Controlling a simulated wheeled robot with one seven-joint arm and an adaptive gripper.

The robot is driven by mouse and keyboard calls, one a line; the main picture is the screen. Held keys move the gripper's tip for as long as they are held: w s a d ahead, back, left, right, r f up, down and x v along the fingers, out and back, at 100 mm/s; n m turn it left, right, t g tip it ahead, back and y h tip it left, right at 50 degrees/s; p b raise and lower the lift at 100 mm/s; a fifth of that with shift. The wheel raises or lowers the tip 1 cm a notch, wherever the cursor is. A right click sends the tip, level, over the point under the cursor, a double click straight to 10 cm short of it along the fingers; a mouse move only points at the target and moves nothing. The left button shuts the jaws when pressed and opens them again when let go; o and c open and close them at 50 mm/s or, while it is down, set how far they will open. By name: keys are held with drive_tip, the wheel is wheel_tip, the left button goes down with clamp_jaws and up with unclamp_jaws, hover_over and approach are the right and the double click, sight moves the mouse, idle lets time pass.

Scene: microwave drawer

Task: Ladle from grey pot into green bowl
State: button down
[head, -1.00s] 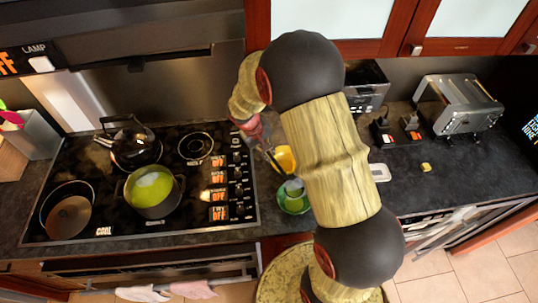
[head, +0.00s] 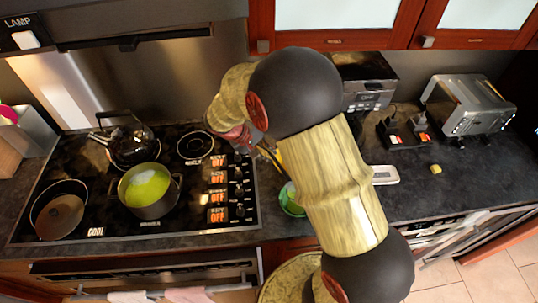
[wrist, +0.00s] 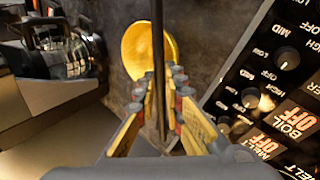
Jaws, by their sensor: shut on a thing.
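The grey pot (head: 152,211) stands on the stove in the head view, with bright green contents inside. The green bowl (head: 288,204) is on the counter right of the stove, partly hidden behind my arm. My gripper (wrist: 161,92) is shut on the ladle's dark, thin handle (wrist: 157,40), which runs up and down the wrist view. In the head view my gripper is mostly behind my arm, near the stove's right edge. The ladle's bowl end is hidden now, so I cannot tell what it holds.
A frying pan (head: 59,210) and a kettle (head: 130,142) are on the stove. A toaster (head: 472,103) stands at the right.

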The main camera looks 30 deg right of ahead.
drive_tip(key=shift+a+f+h+b, duration=0.3)
drive_tip(key=shift+h+b, duration=0.45)
drive_tip(key=shift+b, duration=0.7)
drive_tip(key=shift+a+f+h+b, duration=0.2)
drive_tip(key=shift+h+b, duration=0.55)
drive_tip(key=shift+b, duration=0.7)
drive_tip(key=shift+a+f+g+h+b, duration=0.15)
drive_tip(key=shift+f+h+b, duration=0.25)
drive_tip(key=shift+h+b, duration=1.05)
drive_tip(key=shift+a+f+g+h+b, duration=0.15)
drive_tip(key=shift+f+h+b, duration=0.3)
drive_tip(key=shift+h+b, duration=0.95)
drive_tip(key=shift+a+f+h+b, duration=0.35)
drive_tip(key=shift+h+b, duration=0.4)
drive_tip(key=shift+b, duration=1.3)
drive_tip(key=shift+d, duration=0.1)
wheel_tip(320, 180, up, 2)
drive_tip(key=y+p, duration=1.1)
drive_tip(key=p, duration=0.2)
drive_tip(key=shift+r, duration=0.15)
